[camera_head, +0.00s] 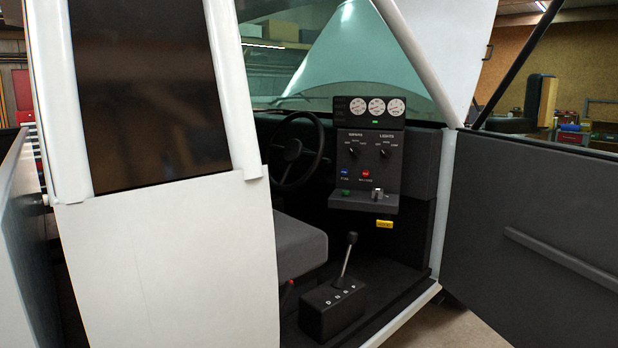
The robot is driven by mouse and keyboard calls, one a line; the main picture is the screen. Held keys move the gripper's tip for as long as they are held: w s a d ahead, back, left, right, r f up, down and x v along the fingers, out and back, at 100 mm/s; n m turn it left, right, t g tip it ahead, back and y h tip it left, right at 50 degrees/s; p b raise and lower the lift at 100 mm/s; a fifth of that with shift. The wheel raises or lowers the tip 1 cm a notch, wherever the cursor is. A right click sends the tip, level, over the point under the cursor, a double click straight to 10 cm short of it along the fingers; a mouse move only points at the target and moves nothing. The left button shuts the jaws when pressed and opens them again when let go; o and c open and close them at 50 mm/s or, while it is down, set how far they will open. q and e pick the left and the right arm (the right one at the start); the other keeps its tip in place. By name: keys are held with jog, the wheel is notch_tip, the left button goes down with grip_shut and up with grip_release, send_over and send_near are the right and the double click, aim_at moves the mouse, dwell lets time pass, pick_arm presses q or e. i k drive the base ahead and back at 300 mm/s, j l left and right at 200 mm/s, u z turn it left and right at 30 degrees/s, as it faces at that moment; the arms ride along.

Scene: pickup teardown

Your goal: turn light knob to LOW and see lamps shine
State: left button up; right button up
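The light knob (385,153) is a small dark knob under the word LIGHTS, at the right of the dark dash panel (369,170) in the cab. Its pointer direction is too small to tell for sure. A similar knob (353,152) sits to its left under another label. Three round white gauges (376,107) are above, with a small green light below them. Blue and red buttons (365,174) are below the knobs. The lamps are not in view. Neither of my grippers shows.
The open door (535,215) stands at the right, and a white body panel (168,262) with a dark window fills the left. The doorway between them is clear. Inside are a steering wheel (296,152), a grey seat (298,246) and a shift lever (346,258) on a black box.

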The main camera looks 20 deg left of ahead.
aim_at(385, 153)
jog(key=i+l, duration=0.25)
jog(key=i, duration=0.2)
jog(key=i+l+z, duration=0.1)
jog(key=i+l, duration=0.15)
jog(key=i, duration=0.2)
jog(key=i+l, duration=0.2)
jog(key=i, duration=0.25)
jog(key=i+l+z, duration=0.1)
jog(key=i+l, duration=0.15)
jog(key=i, duration=0.25)
jog(key=i+l, duration=0.15)
jog(key=i, duration=0.3)
jog(key=z, duration=0.05)
